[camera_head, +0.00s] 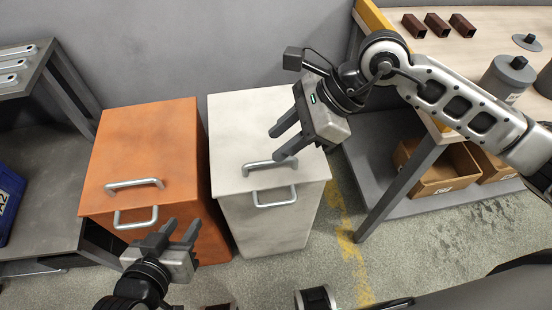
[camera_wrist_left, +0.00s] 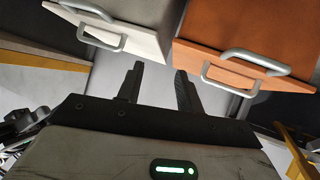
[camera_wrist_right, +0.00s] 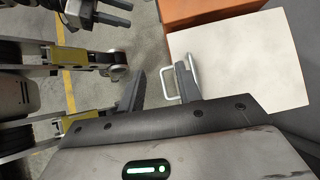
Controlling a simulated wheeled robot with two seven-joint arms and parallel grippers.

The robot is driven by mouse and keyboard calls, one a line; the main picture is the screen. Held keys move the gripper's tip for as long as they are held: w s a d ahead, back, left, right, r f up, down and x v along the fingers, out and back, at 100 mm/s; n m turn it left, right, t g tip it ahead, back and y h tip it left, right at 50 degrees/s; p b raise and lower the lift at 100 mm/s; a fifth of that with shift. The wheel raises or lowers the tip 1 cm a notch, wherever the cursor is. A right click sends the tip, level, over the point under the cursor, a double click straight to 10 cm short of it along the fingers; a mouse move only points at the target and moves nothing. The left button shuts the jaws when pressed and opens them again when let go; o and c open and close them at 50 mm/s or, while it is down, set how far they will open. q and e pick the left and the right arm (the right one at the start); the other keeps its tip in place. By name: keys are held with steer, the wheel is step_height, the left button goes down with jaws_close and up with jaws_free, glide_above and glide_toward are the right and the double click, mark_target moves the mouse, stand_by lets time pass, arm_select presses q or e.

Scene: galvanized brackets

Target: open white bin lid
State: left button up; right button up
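The white bin (camera_head: 265,225) stands on the floor with its lid (camera_head: 245,115) lying flat on top. The lid has a silver bar handle (camera_head: 270,166) near its front edge, and another silver handle (camera_head: 274,197) is on the bin's front. My right gripper (camera_head: 273,145) is open above the lid, just behind the lid handle. In the right wrist view one finger overlaps a silver handle (camera_wrist_right: 194,82); I cannot tell whether they touch. My left gripper (camera_head: 182,224) is open and empty in front of the orange bin, and the left wrist view shows both bins' handles.
The orange bin (camera_head: 145,130) stands close to the left of the white one. A workbench (camera_head: 480,65) with brown blocks and cardboard boxes (camera_head: 440,170) below is at the right. A grey shelf (camera_head: 45,180) is at the left. A wall (camera_head: 180,40) is behind the bins.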

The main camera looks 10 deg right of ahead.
steer(key=w+d+f+t+h, duration=0.1)
steer(key=w+d+t+h, duration=0.1)
steer(key=w+d+h, duration=0.3)
steer(key=shift+n+y, duration=0.4)
steer(key=shift+y, duration=0.4)
steer(key=x, duration=0.5)
steer(key=s+x, duration=0.1)
steer(key=x, duration=0.4)
steer(key=s+x, duration=0.1)
steer(key=x, duration=0.3)
steer(key=shift+w+f+b, duration=0.15)
steer(key=shift+f+b, duration=0.25)
steer(key=shift+f, duration=0.3)
jaws_close()
steer(key=shift+r, duration=0.1)
